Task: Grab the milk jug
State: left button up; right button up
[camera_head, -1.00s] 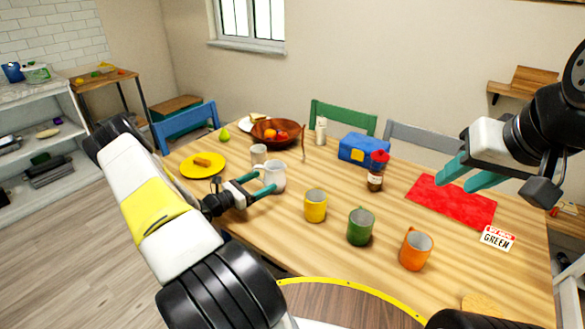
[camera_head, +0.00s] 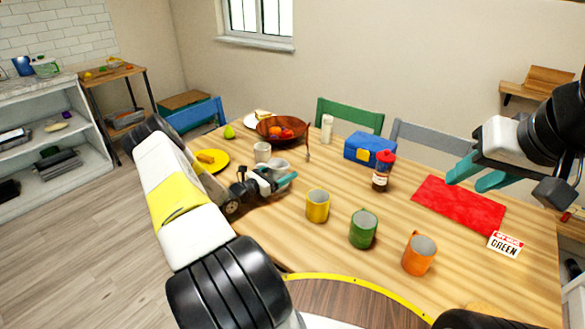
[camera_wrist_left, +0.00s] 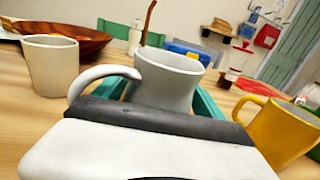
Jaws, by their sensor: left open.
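The milk jug (camera_head: 279,163) is a white pitcher standing upright on the wooden table, partly hidden by my left gripper in the head view. In the left wrist view the jug (camera_wrist_left: 165,80) is straight ahead, with its handle toward the left. My left gripper (camera_head: 273,176) is open at the jug, with a teal finger on either side of its body. I cannot tell whether the fingers touch it. My right gripper (camera_head: 474,177) is open and empty, raised above the right part of the table near the red mat.
A white cup (camera_head: 262,152) stands close behind the jug. Yellow (camera_head: 317,206), green (camera_head: 363,229) and orange (camera_head: 419,254) mugs stand to the right. A wooden fruit bowl (camera_head: 296,132), blue box (camera_head: 361,149), red-capped jar (camera_head: 382,176) and red mat (camera_head: 455,205) are farther back.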

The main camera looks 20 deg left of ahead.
aim_at(286, 161)
pick_arm(q)
jog(key=c, duration=1.6)
jog(key=shift+r, duration=0.25)
jog(key=shift+r, duration=1.45)
jog(key=shift+s+r, duration=0.15)
jog(key=shift+s, duration=0.05)
jog(key=s, duration=0.5)
jog(key=s+r, duration=0.1)
jog(key=s, duration=0.9)
jog(key=shift+s+a+r, duration=0.2)
jog(key=shift+a, duration=0.1)
